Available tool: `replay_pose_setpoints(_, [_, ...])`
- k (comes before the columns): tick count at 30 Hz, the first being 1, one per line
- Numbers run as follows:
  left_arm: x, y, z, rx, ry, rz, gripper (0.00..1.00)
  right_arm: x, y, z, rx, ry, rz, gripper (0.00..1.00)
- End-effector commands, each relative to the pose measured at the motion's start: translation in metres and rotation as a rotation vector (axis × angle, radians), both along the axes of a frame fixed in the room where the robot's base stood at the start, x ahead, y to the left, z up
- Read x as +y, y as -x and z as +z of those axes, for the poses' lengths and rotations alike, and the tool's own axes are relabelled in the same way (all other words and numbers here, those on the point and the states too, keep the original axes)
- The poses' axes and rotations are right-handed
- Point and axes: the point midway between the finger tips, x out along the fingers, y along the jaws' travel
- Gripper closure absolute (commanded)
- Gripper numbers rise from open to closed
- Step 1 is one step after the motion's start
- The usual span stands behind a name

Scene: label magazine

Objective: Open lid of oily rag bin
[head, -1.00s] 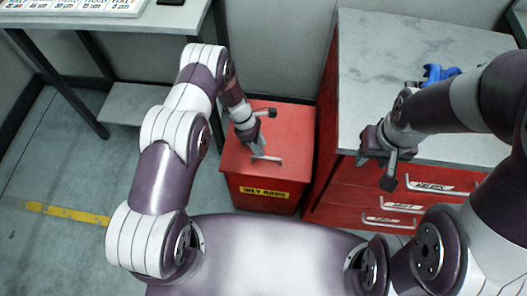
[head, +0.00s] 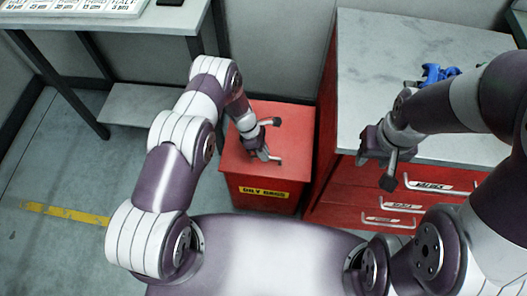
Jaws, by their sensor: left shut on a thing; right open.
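The oily rag bin (head: 265,203) is a red box on the floor in the middle of the head view. A yellow "OILY RAGS" label (head: 264,192) is on its front. Its flat red lid (head: 296,135) looks level and closed, with no gap visible. The exact contact is too small to make out. My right gripper (head: 399,171) is open and empty, in front of the red drawer cabinet.
The red drawer cabinet (head: 345,194) with a grey worktop (head: 400,60) stands close to the bin's right. A blue object (head: 438,73) lies on the worktop. A grey table (head: 150,28) with dark legs is at the upper left. Floor left of the bin is clear.

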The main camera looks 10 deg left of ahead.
Motion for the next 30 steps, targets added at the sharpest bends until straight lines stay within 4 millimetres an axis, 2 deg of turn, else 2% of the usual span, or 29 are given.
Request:
replay_pose_setpoints(8, [0.0, -0.015, 0.037, -0.007, 0.001, 0.0, 1.0, 0.0, 0.0, 0.006, 0.0, 0.0, 0.0, 0.57])
replay_pose_setpoints(21, [0.001, -0.066, 0.112, -0.023, -0.001, 0.004, 1.0, 0.0, 0.0, 0.004, 0.0, 0.0, 0.0, 0.57])
replay_pose_setpoints(30, [0.0, -0.091, 0.138, -0.021, 0.0, 0.006, 1.0, 0.0, 0.0, 0.01, 0.0, 0.0, 0.0, 0.57])
